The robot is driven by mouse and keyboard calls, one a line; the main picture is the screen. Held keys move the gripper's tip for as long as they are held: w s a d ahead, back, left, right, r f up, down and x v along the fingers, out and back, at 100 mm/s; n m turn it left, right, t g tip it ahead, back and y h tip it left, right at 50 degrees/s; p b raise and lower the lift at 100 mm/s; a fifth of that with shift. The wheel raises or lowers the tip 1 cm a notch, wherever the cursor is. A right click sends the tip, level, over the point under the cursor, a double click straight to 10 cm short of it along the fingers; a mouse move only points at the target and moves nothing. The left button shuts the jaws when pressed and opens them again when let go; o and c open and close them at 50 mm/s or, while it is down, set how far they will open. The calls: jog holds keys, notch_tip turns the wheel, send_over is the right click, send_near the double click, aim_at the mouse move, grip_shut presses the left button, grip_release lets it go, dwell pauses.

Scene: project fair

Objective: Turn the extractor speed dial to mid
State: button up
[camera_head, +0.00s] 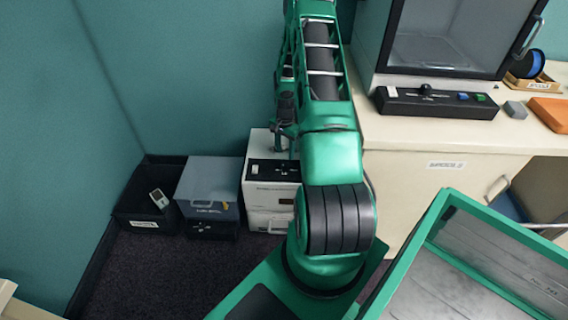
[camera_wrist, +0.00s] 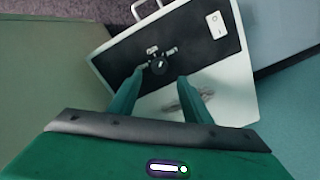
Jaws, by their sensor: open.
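A white box unit (camera_head: 257,195) stands on the floor, with a dark control panel (camera_head: 272,170) on top. In the wrist view that panel (camera_wrist: 190,40) carries a round black dial (camera_wrist: 159,66) with a small pale mark and small labels around it. The labels are too small to read, and I cannot tell the dial's setting. My gripper (camera_wrist: 161,76) is open, its two green fingers on either side of the dial. I cannot tell whether they touch it. In the head view my gripper (camera_head: 283,148) is above the panel, partly hidden by my arm.
A white switch (camera_wrist: 216,24) sits on the same panel. A grey-blue box (camera_head: 207,180) and a black bin (camera_head: 140,222) stand to the left along the wall. The counter (camera_head: 400,160) at right holds another black control panel (camera_head: 390,103) and a glass-fronted cabinet (camera_head: 440,45).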

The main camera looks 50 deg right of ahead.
aim_at(285, 163)
notch_tip(285, 163, down, 7)
jog(key=shift+f, duration=0.2)
dwell(0.3)
jog(key=c, duration=1.1)
